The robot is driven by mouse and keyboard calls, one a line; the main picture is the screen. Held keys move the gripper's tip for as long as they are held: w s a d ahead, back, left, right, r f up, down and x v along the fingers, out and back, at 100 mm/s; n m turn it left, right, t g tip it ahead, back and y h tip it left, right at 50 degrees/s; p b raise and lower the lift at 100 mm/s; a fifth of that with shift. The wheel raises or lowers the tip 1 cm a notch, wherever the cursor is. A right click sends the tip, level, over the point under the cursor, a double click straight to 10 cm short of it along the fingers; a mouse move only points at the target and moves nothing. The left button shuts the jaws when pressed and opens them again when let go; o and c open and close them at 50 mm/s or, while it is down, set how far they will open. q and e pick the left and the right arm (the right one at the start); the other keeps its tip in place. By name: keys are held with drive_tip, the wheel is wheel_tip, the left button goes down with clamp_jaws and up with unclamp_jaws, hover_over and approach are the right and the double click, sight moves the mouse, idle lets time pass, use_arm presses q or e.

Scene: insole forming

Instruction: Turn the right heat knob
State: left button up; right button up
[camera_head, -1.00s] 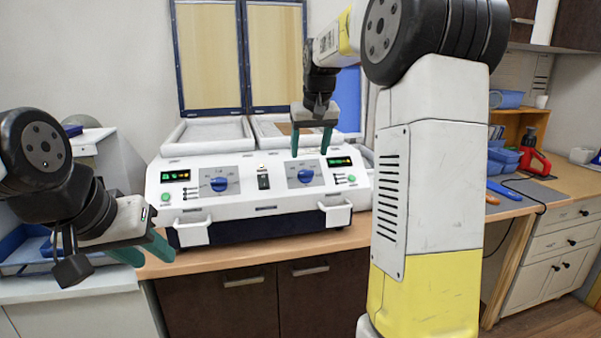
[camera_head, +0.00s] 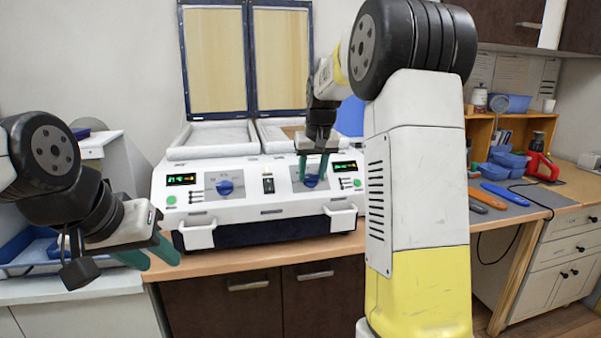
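The right heat knob (camera_head: 311,181) is a blue dial on the right half of the white machine's front panel. My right gripper (camera_head: 313,174) comes down from above, its two green fingers apart. One finger is on each side of the knob's upper part in the picture. The fingers cover some of the dial; I cannot tell whether they touch the knob. The left heat knob (camera_head: 225,187) is in plain sight. My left gripper (camera_head: 153,257) is at the lower left, empty, its green fingers apart, in front of the counter's left end.
The white forming machine (camera_head: 260,197) stands on a wooden counter (camera_head: 225,262), with two open lids upright at its back. A white handle (camera_head: 341,218) sticks out below the right knob. My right arm hides the area to the right of the machine.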

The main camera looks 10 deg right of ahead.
drive_tip(key=c, duration=0.6)
drive_tip(key=shift+o, duration=0.2)
